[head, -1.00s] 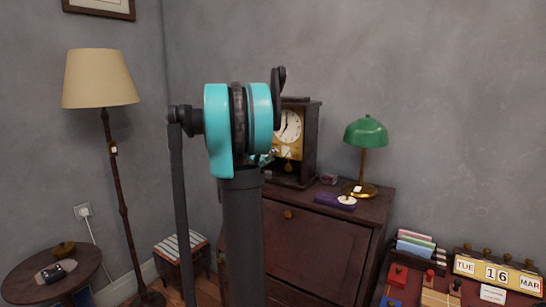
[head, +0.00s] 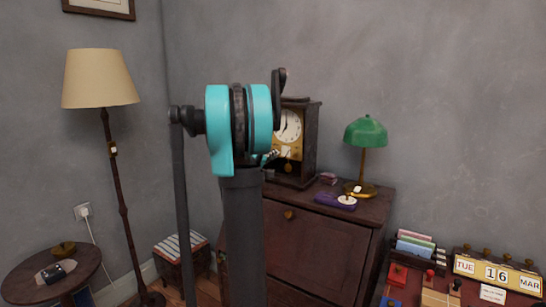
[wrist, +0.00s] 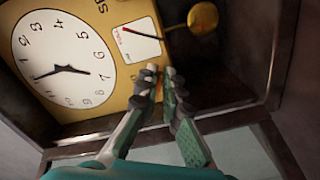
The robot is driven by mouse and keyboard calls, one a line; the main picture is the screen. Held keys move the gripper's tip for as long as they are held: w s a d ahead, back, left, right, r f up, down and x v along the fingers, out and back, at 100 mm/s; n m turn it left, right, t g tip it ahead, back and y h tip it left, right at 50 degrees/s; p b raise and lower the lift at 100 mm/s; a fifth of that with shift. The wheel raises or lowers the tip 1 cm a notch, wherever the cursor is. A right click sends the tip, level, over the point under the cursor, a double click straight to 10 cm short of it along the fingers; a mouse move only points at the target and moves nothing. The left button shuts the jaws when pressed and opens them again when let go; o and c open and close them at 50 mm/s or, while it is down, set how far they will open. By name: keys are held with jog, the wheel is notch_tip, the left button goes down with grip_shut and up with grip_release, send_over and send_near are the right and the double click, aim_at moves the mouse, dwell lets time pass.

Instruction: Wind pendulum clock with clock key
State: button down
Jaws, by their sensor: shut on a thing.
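The pendulum clock (head: 287,150) stands on the dark cabinet in the head view, partly behind my arm. In the wrist view its white dial (wrist: 64,58) is at the left and its round gold pendulum bob (wrist: 203,17) at the top. I cannot tell whether the key touches the clock.
The cabinet (head: 320,245) also bears a green lamp (head: 366,132), a purple object (head: 336,202) and a small pinkish box (head: 328,179). The clock's dark case wall (wrist: 278,50) borders the gripper's space on the right. A floor lamp (head: 100,78) stands at the left.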

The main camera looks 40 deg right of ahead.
jog(key=m, duration=0.6)
jog(key=w+m, duration=0.1)
jog(key=m, duration=1.2)
jog(key=shift+w+a+f+m, duration=0.2)
jog(key=shift+w+a+m, duration=0.1)
jog(key=shift+a, duration=0.05)
dwell(0.4)
jog(key=c, duration=1.7)
grip_release()
